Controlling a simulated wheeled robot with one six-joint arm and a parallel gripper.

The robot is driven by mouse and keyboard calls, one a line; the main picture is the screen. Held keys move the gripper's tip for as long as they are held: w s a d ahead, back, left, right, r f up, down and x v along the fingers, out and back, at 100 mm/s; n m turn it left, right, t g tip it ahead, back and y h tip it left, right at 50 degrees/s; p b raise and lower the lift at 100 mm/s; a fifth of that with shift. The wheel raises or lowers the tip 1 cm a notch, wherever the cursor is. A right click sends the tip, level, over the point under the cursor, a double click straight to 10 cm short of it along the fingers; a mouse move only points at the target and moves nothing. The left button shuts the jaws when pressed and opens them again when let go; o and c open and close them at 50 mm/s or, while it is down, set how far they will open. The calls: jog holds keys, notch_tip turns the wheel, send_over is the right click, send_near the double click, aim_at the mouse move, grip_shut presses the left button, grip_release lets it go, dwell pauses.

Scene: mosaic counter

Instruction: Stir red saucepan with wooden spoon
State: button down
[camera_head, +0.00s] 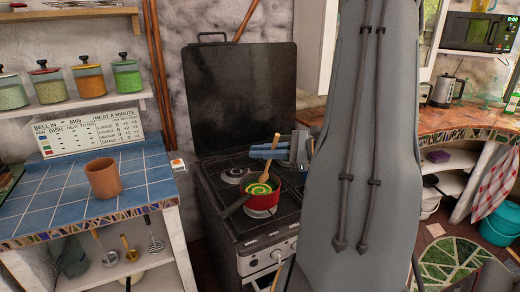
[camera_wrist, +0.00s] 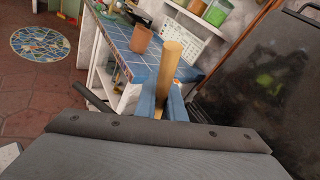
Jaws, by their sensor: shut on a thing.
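The red saucepan (camera_head: 262,202) sits on the stove's front burner, with green and yellow swirled contents and a dark handle pointing to the lower left. The wooden spoon (camera_head: 267,167) stands tilted with its lower end in the saucepan; its top leans right. My gripper (camera_head: 266,151) is above the pan, its blue fingers shut on the spoon's handle. In the wrist view the spoon's handle (camera_wrist: 178,62) rises between the blue fingers (camera_wrist: 168,100). The spoon's lower end is hidden by the contents in the head view, and my gripper hides the pan's bowl in the wrist view.
The stove (camera_head: 250,238) has a raised black lid (camera_head: 243,95) behind the burners. A blue-tiled counter (camera_head: 50,200) on the left holds a terracotta cup (camera_head: 102,178). Spice jars (camera_head: 88,80) line a shelf above. My own arm blocks much of the right side.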

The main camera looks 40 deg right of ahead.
notch_tip(320, 180, down, 6)
jog(key=w+b, duration=0.2)
jog(key=b, duration=0.1)
jog(key=shift+w+d+b, duration=0.25)
jog(key=shift+d+b, duration=0.05)
jog(key=shift+b, duration=0.05)
jog(key=shift+s, duration=0.15)
dwell(0.4)
